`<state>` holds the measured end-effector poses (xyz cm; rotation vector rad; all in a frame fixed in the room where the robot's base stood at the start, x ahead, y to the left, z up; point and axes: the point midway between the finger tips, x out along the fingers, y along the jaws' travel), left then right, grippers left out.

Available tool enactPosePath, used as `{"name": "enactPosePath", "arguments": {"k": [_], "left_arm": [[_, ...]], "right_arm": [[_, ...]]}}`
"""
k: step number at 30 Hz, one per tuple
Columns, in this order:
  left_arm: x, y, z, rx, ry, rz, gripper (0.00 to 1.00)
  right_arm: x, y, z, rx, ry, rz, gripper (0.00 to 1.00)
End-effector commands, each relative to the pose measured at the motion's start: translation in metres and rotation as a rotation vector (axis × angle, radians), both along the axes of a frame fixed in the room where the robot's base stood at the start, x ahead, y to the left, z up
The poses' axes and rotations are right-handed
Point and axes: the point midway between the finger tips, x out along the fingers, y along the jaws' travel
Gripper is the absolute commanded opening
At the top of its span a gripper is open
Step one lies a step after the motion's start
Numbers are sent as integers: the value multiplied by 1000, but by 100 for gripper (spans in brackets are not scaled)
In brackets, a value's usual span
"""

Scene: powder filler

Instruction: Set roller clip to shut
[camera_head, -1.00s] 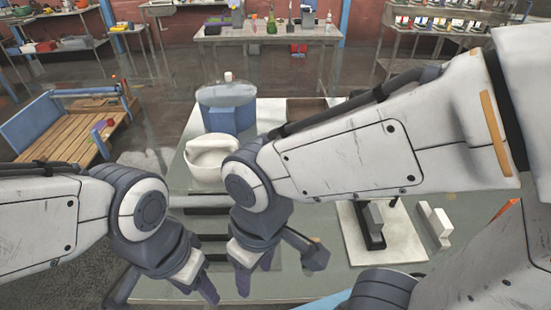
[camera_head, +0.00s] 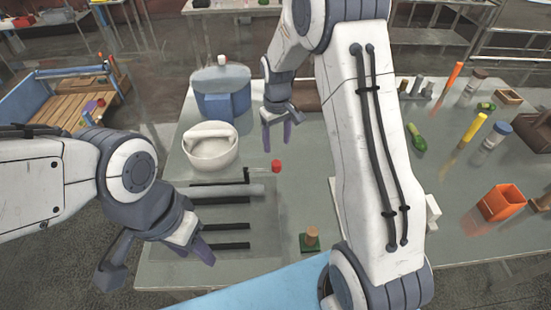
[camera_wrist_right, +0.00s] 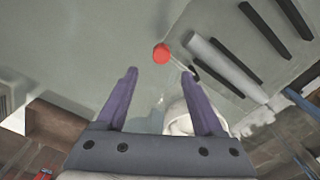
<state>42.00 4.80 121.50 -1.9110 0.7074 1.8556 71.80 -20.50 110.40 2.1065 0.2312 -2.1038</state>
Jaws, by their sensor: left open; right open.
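A grey roller (camera_head: 238,190) lies across the slotted plate with black bars at the table's left side. A small red knob (camera_head: 276,166) on a thin stem sits just beyond its right end. The knob (camera_wrist_right: 161,54) and the roller (camera_wrist_right: 204,50) also show in the right wrist view. I cannot tell which part is the roller clip or how it is set. My right gripper (camera_head: 276,138) is open and empty, pointing down beyond the knob; its fingers (camera_wrist_right: 160,76) are apart from it. My left gripper (camera_head: 203,250) is open near the front of the black bars.
A white bowl-like vessel (camera_head: 210,152) and a blue tank (camera_head: 222,92) stand at the back left. A small green block with an orange peg (camera_head: 310,238) is at the front. An orange box (camera_head: 501,202) and bottles stand on the right. My right arm hides the table's middle.

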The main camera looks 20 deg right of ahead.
Motion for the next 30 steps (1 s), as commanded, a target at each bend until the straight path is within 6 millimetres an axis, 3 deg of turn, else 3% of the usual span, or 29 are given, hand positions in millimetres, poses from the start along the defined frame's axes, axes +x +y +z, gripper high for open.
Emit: {"name": "enactPosePath", "arguments": {"k": [15,28,30], "left_arm": [[0,0,31,0,0,-5,50],[0,0,32,0,-1,-6,50],[0,0,32,0,-1,-6,50]], "right_arm": [[-2,3,-84,1,5,3,69],[-1,3,-95,1,1,3,69],[-1,3,-95,1,1,3,42]]}}
